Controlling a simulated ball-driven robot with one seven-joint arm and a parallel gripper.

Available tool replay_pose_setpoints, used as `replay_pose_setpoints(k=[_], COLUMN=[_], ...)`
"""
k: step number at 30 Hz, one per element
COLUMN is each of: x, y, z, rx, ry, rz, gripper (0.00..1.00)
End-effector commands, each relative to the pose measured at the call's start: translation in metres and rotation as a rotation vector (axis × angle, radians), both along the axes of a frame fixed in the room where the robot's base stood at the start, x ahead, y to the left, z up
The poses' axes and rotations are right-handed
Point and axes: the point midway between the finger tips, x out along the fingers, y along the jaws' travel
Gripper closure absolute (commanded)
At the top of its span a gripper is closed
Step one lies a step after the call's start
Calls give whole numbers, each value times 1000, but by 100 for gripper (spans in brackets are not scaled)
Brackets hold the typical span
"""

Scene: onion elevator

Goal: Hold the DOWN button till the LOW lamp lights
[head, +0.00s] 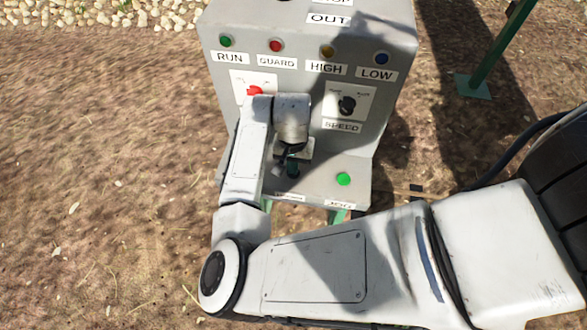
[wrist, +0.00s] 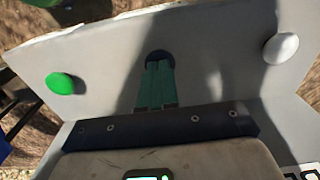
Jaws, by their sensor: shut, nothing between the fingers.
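A grey control box fills the upper middle of the head view. Its LOW lamp (head: 381,58) is dark blue with no clear glow. My gripper (head: 291,168) points down over the box's lower ledge, between the arm and the green button. In the wrist view my gripper (wrist: 159,64) has its two green fingers closed together. Their tips overlap a round dark button (wrist: 158,55) in the middle of the ledge; I cannot tell whether it is pressed in. No DOWN label can be read; the label below the gripper is too small and partly hidden.
A green button (head: 344,179) is on the ledge; it also shows in the wrist view (wrist: 60,83). A white button (wrist: 281,48) sits opposite, hidden by my arm in the head view. A red knob (head: 254,91) and black SPEED knob (head: 347,104) are on the upright face.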

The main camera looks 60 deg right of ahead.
Motion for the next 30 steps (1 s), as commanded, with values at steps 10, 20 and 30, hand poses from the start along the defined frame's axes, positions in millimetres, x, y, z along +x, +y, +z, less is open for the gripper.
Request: replay_pose_setpoints(k=[10,20,30], x=[0,0,0], y=[0,0,0], z=[1,42,71], rx=[0,0,0], ry=[-1,1,0], rz=[1,1,1], gripper=[100,100,100])
